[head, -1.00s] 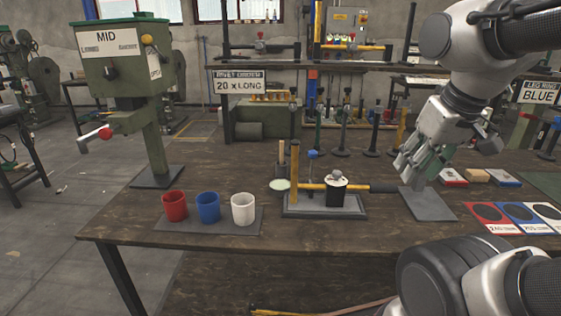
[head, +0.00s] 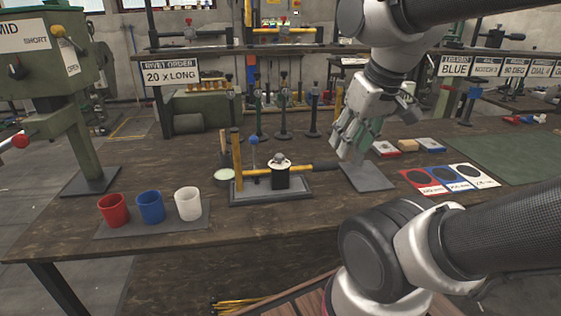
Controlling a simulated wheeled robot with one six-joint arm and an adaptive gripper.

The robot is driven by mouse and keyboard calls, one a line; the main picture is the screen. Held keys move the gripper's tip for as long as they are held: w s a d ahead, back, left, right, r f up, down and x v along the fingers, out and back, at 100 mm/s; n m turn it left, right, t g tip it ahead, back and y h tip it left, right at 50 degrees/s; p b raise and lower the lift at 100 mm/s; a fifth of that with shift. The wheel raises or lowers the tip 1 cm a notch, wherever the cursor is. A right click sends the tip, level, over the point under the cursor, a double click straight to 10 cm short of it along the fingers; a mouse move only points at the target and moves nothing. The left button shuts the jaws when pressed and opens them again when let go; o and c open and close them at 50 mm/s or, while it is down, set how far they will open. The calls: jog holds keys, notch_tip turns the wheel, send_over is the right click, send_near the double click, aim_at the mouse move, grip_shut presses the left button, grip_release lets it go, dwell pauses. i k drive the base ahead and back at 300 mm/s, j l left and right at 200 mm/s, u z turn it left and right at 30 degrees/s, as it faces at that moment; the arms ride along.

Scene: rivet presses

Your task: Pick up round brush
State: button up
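I cannot single out a round brush for certain. A small upright piece with a brown handle (head: 223,142) stands behind a small round tin (head: 226,178) and may be a brush; it is too small to tell. My gripper (head: 349,152) points down above a dark grey plate (head: 367,180), right of these things and well apart from them. Grey and green parts show at its fingers, but whether they are open or shut on something is unclear.
Red (head: 113,211), blue (head: 150,207) and white (head: 188,204) cups stand on a mat at the left. Coloured cards (head: 450,179) lie at the right, beside a green mat (head: 520,160).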

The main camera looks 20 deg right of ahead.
aim_at(223, 138)
jog(key=i+j+z, duration=0.25)
jog(key=j, duration=0.3)
jog(key=i+j+z, duration=0.25)
jog(key=i+j, duration=0.15)
jog(key=j, duration=0.25)
